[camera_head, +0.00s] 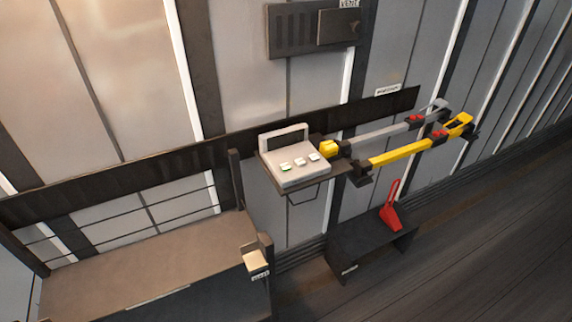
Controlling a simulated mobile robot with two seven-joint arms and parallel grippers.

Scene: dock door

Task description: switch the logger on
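A light grey box (298,176) with a raised handle frame at its back sits on a small dark wall shelf (322,183) near the middle of the head view. It looks like the logger, though I can read no name on it. Its sloped top has a green button (285,168) at the left and two whitish buttons (306,160) to the right. I cannot tell whether it is on; no lit lamp is clear. Neither of my grippers is in view.
A yellow bar (400,152) and a grey bar (380,134) stick out to the right of the shelf. Below stands a dark bench (365,250) with a red lever-like piece (391,212). A brown bench (150,265) is at lower left. A louvred vent panel (293,32) hangs above.

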